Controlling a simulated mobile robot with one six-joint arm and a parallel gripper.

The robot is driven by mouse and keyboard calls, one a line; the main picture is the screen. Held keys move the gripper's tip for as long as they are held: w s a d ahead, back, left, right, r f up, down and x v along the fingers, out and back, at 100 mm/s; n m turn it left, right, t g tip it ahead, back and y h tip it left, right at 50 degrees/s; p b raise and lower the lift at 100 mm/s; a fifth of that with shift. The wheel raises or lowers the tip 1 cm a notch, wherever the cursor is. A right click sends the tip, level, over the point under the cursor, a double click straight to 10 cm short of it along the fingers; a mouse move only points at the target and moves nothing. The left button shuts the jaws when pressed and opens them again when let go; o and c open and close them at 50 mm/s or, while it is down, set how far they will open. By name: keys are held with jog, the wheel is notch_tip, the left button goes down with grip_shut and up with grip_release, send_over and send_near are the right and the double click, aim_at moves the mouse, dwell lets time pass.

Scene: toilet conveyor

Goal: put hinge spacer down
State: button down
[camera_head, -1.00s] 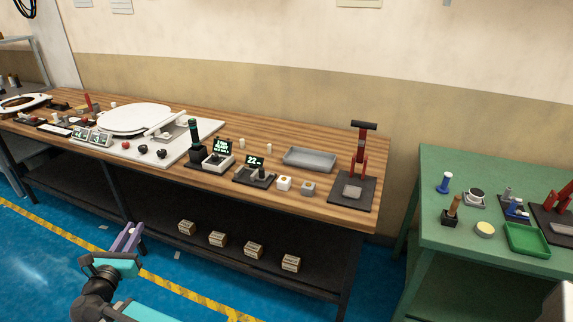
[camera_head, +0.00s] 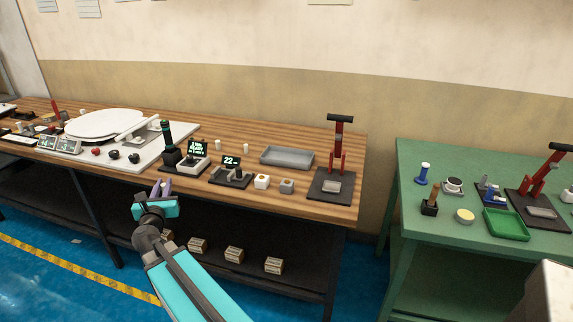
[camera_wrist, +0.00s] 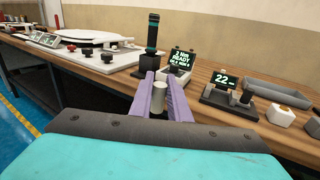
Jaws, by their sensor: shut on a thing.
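My gripper (camera_head: 161,188) is raised in front of the front edge of the wooden bench (camera_head: 330,209). In the wrist view its two purple fingers (camera_wrist: 158,88) are shut on a small pale grey cylinder, the hinge spacer (camera_wrist: 159,100). The spacer stands upright between the fingers. In the head view the spacer is too small to make out clearly. Ahead of the gripper stand a black screwdriver-like tool with a green band (camera_wrist: 151,35) and a tester with a lit screen reading READY (camera_wrist: 180,62).
A gauge reading 22 (camera_head: 231,172), a white block (camera_head: 262,181), a grey block (camera_head: 287,186), a grey tray (camera_head: 286,156) and a red press (camera_head: 337,160) stand on the bench. A white toilet seat (camera_head: 103,124) lies left. A green table (camera_head: 440,250) stands right.

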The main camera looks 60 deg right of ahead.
jog(key=s+d+n+t+b, duration=0.1)
jog(key=s+d+b, duration=0.15)
jog(key=d, duration=0.75)
jog(key=s+d+b, duration=0.2)
jog(key=s+d, duration=0.2)
jog(key=d, duration=0.7)
jog(key=s+d+r+n+t+y+b, duration=0.1)
jog(key=s+d+b, duration=0.3)
jog(key=s+d, duration=0.9)
jog(key=shift+s+d+y+b, duration=0.15)
jog(key=shift+d+y+b, duration=0.15)
jog(key=shift+d+y, duration=0.3)
jog(key=shift+d+r, duration=0.1)
jog(key=shift+d, duration=0.05)
send_over(294, 161)
jog(key=shift+s+f, duration=0.2)
jog(key=shift+f, duration=0.55)
jog(key=shift+f+b, duration=0.5)
jog(key=shift+f, duration=1.3)
